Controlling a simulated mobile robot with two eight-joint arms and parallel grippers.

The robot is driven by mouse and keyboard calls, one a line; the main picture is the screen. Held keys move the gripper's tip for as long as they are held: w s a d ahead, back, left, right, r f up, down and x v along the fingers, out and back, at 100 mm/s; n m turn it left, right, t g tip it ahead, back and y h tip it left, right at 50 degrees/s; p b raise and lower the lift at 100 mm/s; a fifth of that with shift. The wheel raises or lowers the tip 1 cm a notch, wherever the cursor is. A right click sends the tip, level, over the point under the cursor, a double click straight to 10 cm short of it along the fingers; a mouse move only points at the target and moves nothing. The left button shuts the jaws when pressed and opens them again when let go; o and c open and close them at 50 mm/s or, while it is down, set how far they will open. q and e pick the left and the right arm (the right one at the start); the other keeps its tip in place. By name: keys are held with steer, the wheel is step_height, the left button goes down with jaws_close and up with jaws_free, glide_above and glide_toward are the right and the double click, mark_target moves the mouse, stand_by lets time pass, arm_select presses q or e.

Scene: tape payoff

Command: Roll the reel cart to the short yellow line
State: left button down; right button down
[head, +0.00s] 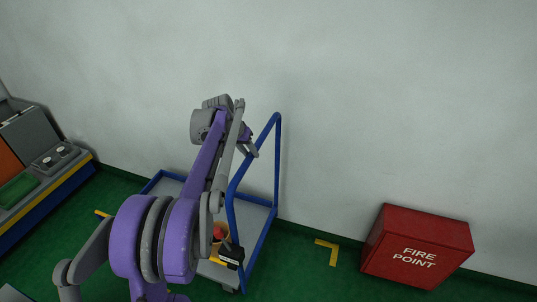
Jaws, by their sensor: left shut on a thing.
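The reel cart has a grey deck with a blue rim (258,238) and a tall blue push handle (278,160). It stands on the green floor by the wall. My left gripper (252,148) is shut on the sloping upper part of the handle. My left arm hides much of the deck. A red and orange round item (219,234), partly hidden, sits on the deck beside a black piece with a pale label (232,254). A yellow corner mark (332,255) lies on the floor right of the cart. A short yellow strip (102,213) shows left of it. My right gripper is not in view.
A red fire point box (416,246) stands by the wall at the right, just past the yellow corner mark. A grey and blue machine (50,195) with a yellow edge stands at the left.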

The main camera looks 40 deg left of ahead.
arm_select(q)
steer(key=shift+s+a, duration=0.25)
steer(key=shift+a, duration=0.5)
steer(key=shift+s+a, duration=0.2)
steer(key=shift+a, duration=0.55)
steer(key=c, duration=0.6)
jaws_free()
steer(key=v, duration=1)
steer(key=shift+r+p, duration=0.35)
steer(key=shift+r, duration=0.05)
steer(key=shift+s+d, duration=0.15)
